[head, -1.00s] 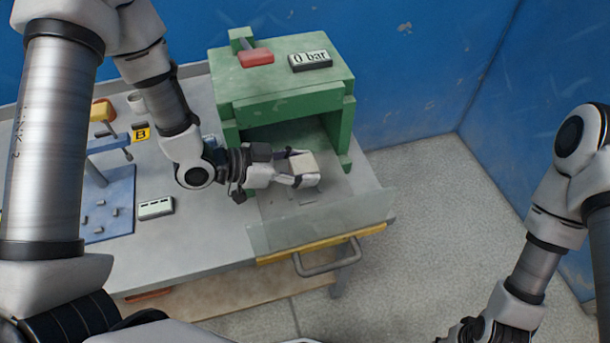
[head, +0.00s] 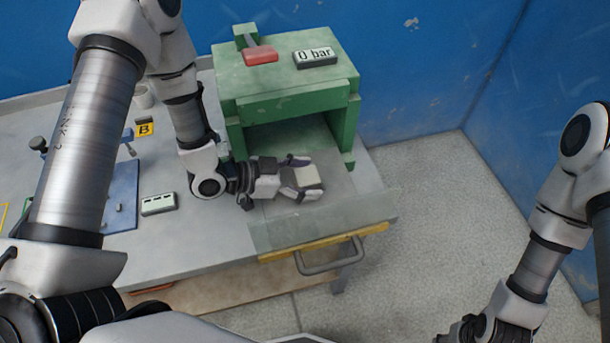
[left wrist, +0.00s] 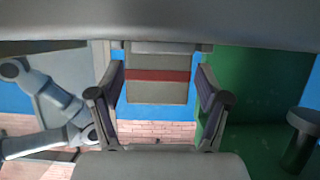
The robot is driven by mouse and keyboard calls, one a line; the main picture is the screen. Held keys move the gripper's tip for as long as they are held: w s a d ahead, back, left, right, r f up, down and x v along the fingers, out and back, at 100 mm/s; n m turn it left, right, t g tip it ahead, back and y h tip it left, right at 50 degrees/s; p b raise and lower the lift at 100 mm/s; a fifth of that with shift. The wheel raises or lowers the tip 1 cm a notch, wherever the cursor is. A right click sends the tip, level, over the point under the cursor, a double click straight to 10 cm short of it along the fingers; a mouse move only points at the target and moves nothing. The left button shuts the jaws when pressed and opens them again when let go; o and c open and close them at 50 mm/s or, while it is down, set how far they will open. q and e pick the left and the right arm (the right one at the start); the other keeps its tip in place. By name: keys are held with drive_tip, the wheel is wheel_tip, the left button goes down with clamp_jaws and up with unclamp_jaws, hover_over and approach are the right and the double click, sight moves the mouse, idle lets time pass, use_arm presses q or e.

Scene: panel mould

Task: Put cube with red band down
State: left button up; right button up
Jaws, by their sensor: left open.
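The pale cube with the red band (head: 307,178) is at the front of the green press, over the grey bed before its opening. In the left wrist view the cube (left wrist: 158,92) shows its red band across the face, between the two fingers. My left gripper (head: 290,178) is open around the cube, with a narrow gap on each side in the left wrist view (left wrist: 158,103). The cube's underside is hidden, so its contact with the bed cannot be seen. My right gripper (head: 468,332) is partly cut off at the bottom edge.
A clear guard (head: 330,228) and a yellow-edged front with a handle (head: 332,262) lie in front. A blue fixture plate (head: 122,195) and small box (head: 159,204) sit left.

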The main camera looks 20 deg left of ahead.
use_arm(q)
drive_tip(key=shift+r, duration=0.3)
drive_tip(key=shift+s+a, duration=0.15)
drive_tip(key=shift+a, duration=0.1)
drive_tip(key=p+v, duration=0.1)
drive_tip(key=v, duration=0.8)
drive_tip(key=shift+s+a+r, duration=0.1)
drive_tip(key=shift+a+r, duration=0.2)
drive_tip(key=shift+r, duration=0.05)
drive_tip(key=shift+s+a+p, duration=0.35)
drive_tip(key=shift+s+a, duration=0.2)
drive_tip(key=shift+a, duration=0.1)
